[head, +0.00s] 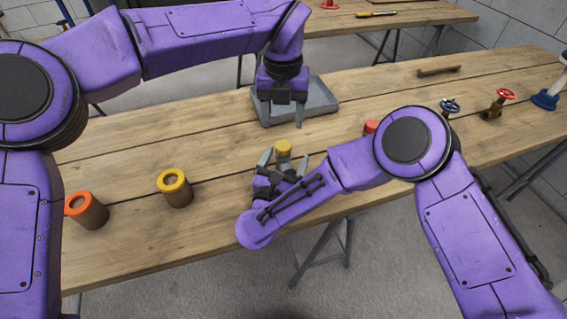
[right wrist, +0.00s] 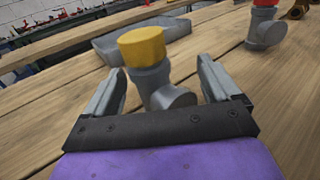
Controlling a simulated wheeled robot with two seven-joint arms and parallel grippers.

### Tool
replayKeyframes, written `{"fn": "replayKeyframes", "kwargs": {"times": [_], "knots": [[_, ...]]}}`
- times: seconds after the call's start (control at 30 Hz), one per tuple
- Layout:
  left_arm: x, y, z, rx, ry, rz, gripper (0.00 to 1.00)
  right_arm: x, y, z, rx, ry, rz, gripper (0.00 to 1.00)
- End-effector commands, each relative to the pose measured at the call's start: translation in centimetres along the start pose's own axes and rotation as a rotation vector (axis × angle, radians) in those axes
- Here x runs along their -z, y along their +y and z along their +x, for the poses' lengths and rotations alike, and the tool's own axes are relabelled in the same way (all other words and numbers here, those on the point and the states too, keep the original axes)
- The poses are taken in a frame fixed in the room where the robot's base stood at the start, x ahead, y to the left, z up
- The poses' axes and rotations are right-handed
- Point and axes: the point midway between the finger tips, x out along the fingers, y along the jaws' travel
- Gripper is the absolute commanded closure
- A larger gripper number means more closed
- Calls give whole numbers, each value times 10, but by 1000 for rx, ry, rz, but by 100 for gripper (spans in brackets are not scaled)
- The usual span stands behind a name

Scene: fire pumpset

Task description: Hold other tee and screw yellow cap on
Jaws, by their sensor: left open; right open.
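A grey tee (right wrist: 155,88) stands upright on the table with the yellow cap (right wrist: 143,46) on its top. In the head view the yellow cap (head: 283,147) shows, and most of that tee is hidden by my right gripper. My right gripper (head: 285,160) is open, with one finger on each side of the tee; in the right wrist view gaps show between the fingers and the tee. My left gripper (head: 287,120) is open and empty above the grey tray's front edge, fingers pointing down. A second tee (right wrist: 266,28) with a red cap (head: 371,126) stands to the right.
A grey tray (head: 322,98) lies behind the capped tee. An orange-topped cylinder (head: 87,210) and a yellow-topped cylinder (head: 175,188) stand at the left. Valves with a blue wheel (head: 449,105) and a red wheel (head: 505,94) stand at the right. The table's middle left is clear.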

Motion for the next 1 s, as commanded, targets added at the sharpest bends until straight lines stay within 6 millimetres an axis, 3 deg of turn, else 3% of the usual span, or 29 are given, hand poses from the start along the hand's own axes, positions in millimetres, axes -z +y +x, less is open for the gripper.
{"fn": "replayKeyframes", "kwargs": {"times": [0.13,0.4,0.47,0.6,0.7,0.87,1.0], "knots": [[0,0,0,0,0,0,39,0,0,10,0,0,-1,11],[0,0,0,0,0,0,39,0,0,11,-1,0,-1,11],[0,0,0,0,0,0,39,0,0,11,-1,0,-1,27],[0,0,0,0,0,0,39,0,0,10,-1,0,-1,72],[0,0,0,0,0,-3,39,0,0,10,-1,0,0,100],[0,0,0,0,1,-154,39,1,0,10,-2,1,-1,100],[1,-1,1,-3,1,-522,39,1,0,10,-2,1,-1,100]]}}
